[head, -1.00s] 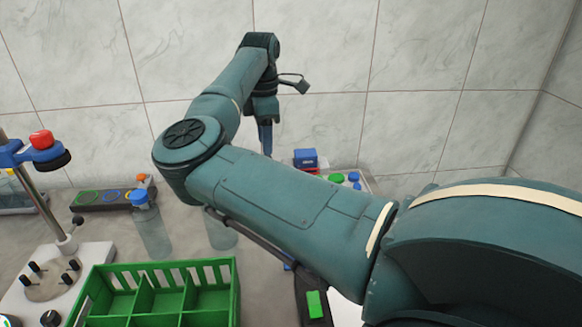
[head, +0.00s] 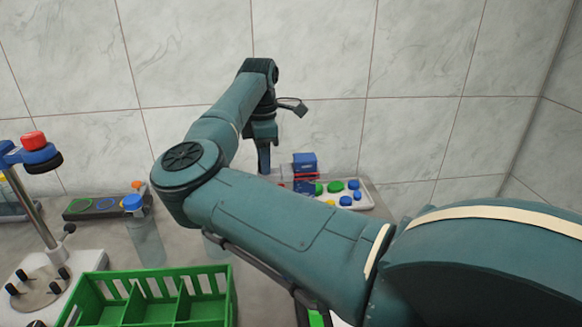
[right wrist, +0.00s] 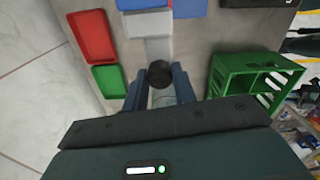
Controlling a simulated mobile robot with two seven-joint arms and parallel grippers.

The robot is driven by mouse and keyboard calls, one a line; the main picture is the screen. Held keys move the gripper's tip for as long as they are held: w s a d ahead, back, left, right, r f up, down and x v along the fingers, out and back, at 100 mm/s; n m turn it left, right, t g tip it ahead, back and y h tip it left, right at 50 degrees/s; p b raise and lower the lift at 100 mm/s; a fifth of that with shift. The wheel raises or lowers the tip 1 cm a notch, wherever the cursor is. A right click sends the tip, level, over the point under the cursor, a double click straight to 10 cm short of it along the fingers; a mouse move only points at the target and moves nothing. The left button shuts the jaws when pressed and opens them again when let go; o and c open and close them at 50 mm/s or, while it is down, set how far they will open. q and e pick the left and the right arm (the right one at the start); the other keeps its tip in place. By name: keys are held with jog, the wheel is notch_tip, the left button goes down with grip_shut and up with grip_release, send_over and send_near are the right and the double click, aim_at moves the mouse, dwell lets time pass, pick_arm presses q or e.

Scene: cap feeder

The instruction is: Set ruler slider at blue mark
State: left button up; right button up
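I cannot make out the ruler slider or a blue mark on a ruler in either view. A dark strip with a green patch (head: 316,318) shows partly at the bottom of the head view, mostly hidden by my right arm. My right gripper (head: 264,160) hangs fingers down near the back of the bench. In the right wrist view its two dark blue fingers (right wrist: 160,78) stand apart. A black round knob or cap (right wrist: 160,73) and something clear show between them; I cannot tell whether the fingers touch either. My left gripper is out of view.
A green divided crate (head: 222,285) stands at the front. A clear bottle with a blue cap (head: 133,202) stands behind it. A stand with a red knob (head: 33,139) is at the left. A tray (head: 368,194) of blue and green caps is right of my gripper.

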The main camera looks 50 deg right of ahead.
jog(key=c, duration=0.3)
jog(key=shift+f+b, duration=1.6)
jog(key=shift+f, duration=0.5)
jog(key=shift+c, duration=0.2)
jog(key=shift+f+b, duration=0.85)
jog(key=shift+f, duration=0.35)
jog(key=o, duration=0.8)
jog(key=shift+c, duration=0.2)
jog(key=shift+r, duration=0.1)
